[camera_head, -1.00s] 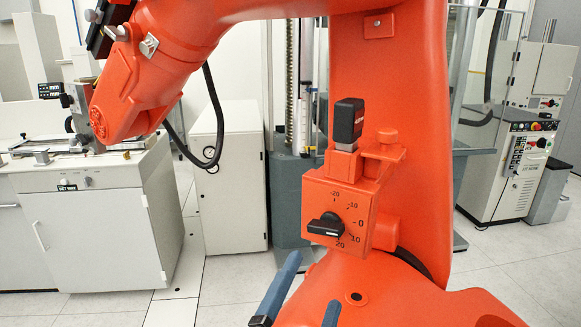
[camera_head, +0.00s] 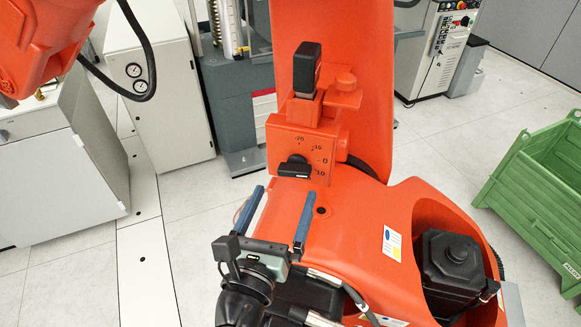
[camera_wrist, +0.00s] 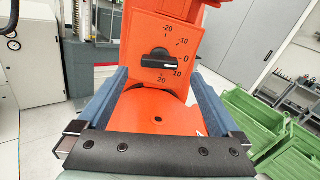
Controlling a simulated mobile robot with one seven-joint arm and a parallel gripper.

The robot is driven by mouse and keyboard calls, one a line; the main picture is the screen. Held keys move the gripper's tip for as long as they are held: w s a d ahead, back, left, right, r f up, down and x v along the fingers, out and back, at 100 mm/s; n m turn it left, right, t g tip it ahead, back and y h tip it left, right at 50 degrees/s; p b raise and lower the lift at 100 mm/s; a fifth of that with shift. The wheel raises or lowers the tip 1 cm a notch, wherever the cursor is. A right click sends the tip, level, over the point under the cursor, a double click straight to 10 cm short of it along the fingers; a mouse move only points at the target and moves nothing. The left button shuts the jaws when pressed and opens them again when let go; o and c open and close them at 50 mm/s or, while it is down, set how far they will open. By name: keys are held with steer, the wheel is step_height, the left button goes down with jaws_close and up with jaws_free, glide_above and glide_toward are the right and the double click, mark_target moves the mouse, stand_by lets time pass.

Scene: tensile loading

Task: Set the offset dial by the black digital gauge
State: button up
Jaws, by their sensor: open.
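The offset dial is a black knob (camera_head: 294,168) on an orange box (camera_head: 327,148) with a printed scale from -20 to 20. The knob also shows in the wrist view (camera_wrist: 158,60), its bar lying nearly level with a pale line toward its right end, roughly between the 0 and 10 marks. The black digital gauge (camera_head: 306,68) stands upright above the box; its display is not readable. My gripper (camera_head: 286,189) is open and empty, its two blue fingers pointing at the box from below the knob. In the wrist view (camera_wrist: 158,72) the knob sits between the fingertips, apparently ahead of them.
A white cabinet with dials (camera_head: 150,100) stands at left. A green crate (camera_head: 530,190) lies on the floor at right. Pale floor (camera_head: 190,195) is open to the left.

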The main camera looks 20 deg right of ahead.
mark_target(292, 174)
steer(key=p+x, duration=0.1)
steer(key=x, duration=0.5)
steer(key=c, duration=1.3)
